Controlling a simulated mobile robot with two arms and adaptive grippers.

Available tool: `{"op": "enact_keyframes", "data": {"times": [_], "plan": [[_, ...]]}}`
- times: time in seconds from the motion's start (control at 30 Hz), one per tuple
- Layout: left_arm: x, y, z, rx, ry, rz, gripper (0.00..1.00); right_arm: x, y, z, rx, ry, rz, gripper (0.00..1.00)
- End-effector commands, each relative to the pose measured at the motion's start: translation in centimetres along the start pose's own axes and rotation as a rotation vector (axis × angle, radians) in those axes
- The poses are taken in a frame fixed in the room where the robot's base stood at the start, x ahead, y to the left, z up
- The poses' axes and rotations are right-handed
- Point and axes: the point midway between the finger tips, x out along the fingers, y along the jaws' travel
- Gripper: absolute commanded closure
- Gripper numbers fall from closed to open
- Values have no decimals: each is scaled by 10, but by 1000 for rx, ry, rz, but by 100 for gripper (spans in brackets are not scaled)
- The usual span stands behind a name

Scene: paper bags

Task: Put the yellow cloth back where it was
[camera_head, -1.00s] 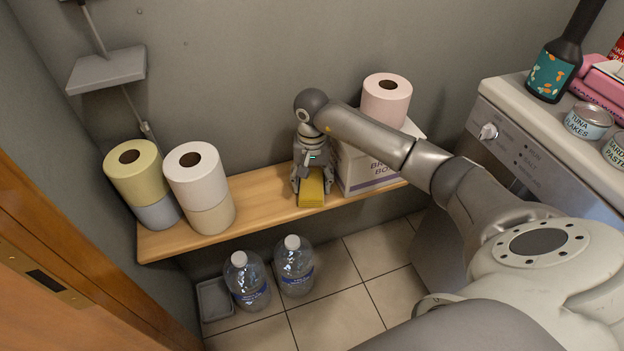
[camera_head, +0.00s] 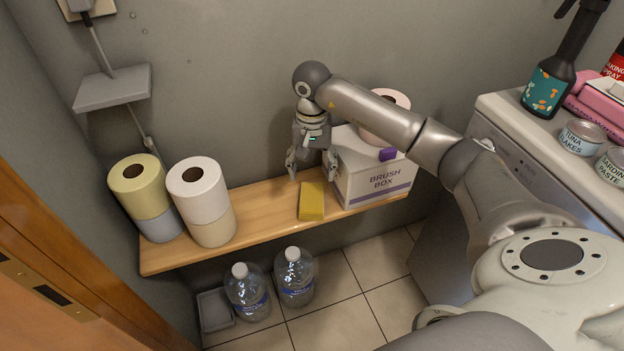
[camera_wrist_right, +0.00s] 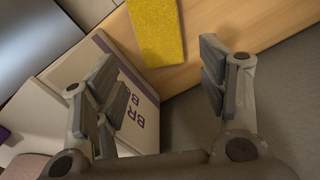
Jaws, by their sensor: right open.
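The yellow cloth (camera_head: 312,201) is a small folded block lying flat on the wooden shelf (camera_head: 262,213), just left of the white brush box (camera_head: 372,178). It also shows at the top of the right wrist view (camera_wrist_right: 157,32). My right gripper (camera_head: 311,170) is open and empty. It is above the back of the shelf, behind the cloth and apart from it, close to the box's left side. In the wrist view, bare shelf and grey wall show between its fingers (camera_wrist_right: 165,85). My left gripper is not in view.
Stacked rolls, yellow over blue (camera_head: 141,186) and white over cream (camera_head: 198,190), stand at the shelf's left. A pink roll (camera_head: 389,112) is behind my right arm. Water bottles (camera_head: 246,290) stand on the floor. The shelf between rolls and cloth is clear.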

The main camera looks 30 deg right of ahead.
Motion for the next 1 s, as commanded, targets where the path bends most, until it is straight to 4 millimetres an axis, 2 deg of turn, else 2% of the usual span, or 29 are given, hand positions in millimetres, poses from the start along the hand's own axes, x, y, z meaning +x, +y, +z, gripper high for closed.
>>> {"op": "enact_keyframes", "data": {"times": [0.03, 0.1, 0.23, 1.0], "plan": [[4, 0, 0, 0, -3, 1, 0, -10, 0, -1, 0, 4, -1, 34], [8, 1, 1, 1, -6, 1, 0, -18, 0, 0, 1, 1, 0, 34], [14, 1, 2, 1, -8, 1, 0, -26, 0, 0, 1, 1, 1, 34], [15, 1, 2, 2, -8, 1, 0, -27, 0, 0, 1, -1, 1, 34]]}}
